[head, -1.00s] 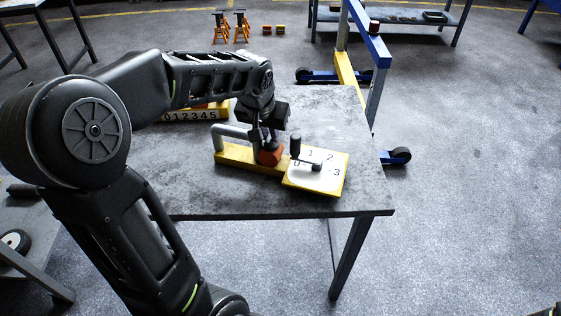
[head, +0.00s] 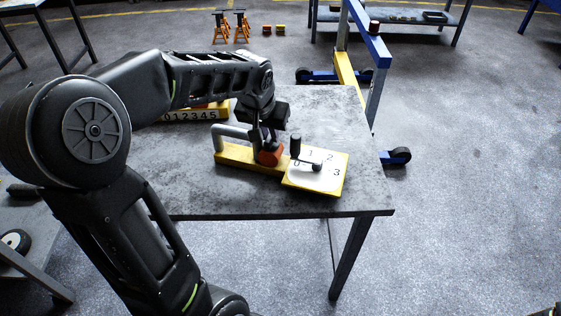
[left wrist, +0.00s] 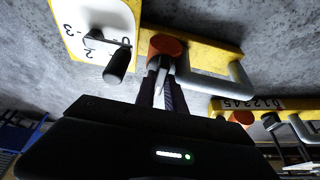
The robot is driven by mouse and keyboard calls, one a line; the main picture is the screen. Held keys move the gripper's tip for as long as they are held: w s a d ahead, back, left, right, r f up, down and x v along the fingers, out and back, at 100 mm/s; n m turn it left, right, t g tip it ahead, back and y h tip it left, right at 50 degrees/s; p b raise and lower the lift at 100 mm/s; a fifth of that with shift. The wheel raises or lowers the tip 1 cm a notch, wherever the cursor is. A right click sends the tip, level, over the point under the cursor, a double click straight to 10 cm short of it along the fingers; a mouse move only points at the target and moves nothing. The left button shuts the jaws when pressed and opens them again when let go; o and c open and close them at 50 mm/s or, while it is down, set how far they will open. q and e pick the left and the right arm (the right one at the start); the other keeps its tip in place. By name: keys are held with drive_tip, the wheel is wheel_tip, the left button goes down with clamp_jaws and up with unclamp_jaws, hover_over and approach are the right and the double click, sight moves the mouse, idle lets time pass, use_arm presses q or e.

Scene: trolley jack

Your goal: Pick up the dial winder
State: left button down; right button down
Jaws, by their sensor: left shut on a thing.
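The dial winder has a yellow bar base (head: 235,156), a white dial plate (head: 330,171) with numbers, a black crank knob, a grey bar handle (head: 228,131) and an orange round part (head: 270,155). It lies on the dark grey table. My left gripper (head: 264,143) reaches down from above and is shut on the winder beside the orange part. In the left wrist view, the fingers (left wrist: 163,85) close at the near end of the grey handle (left wrist: 205,86); the exact contact is partly hidden. My right gripper is not in view.
A second yellow unit (head: 195,114) with a row of numbers lies farther back on the table (head: 190,190), partly behind my arm. A blue and yellow frame (head: 375,85) stands beyond the table's right edge. The table's front right is clear.

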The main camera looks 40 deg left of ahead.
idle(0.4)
use_arm(q)
drive_tip(key=shift+w+r, duration=0.15)
drive_tip(key=shift+r, duration=0.45)
wheel_tip(320, 180, up, 9)
idle(0.8)
